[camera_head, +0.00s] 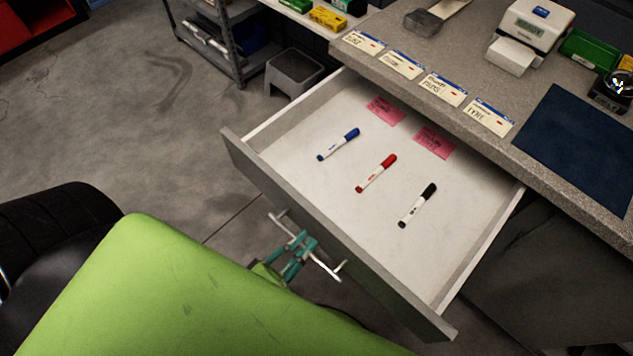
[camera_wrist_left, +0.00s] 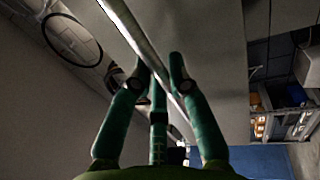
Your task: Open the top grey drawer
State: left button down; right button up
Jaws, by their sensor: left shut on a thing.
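The top grey drawer (camera_head: 335,255) stands pulled well out from under the bench top in the head view. Inside lie a blue marker (camera_head: 338,145), a red marker (camera_head: 376,173), a black marker (camera_head: 417,205) and two pink notes (camera_head: 434,142). My left gripper (camera_head: 293,250), with teal fingers, is at the drawer's bar handle (camera_head: 331,269) and shut on it. In the left wrist view the fingers (camera_wrist_left: 162,75) close around the light handle bar (camera_wrist_left: 128,27). My right gripper is in neither view.
The bench top (camera_head: 400,75) carries several label cards (camera_head: 442,89), a dark blue mat (camera_head: 575,145) and a white label printer (camera_head: 530,32). A grey step stool (camera_head: 293,72) and a metal shelf (camera_head: 216,40) stand behind. Open floor (camera_head: 130,110) lies left of the drawer.

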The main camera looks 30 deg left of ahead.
pick_arm(q)
jog(key=shift+v, duration=0.85)
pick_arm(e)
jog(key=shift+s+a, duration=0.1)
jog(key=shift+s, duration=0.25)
pick_arm(q)
jog(key=shift+r, duration=0.15)
jog(key=c, duration=1.2)
grip_release()
jog(key=shift+o, duration=0.2)
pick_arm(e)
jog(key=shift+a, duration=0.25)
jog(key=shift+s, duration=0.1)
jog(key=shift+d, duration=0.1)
pick_arm(q)
jog(key=v, duration=1.2)
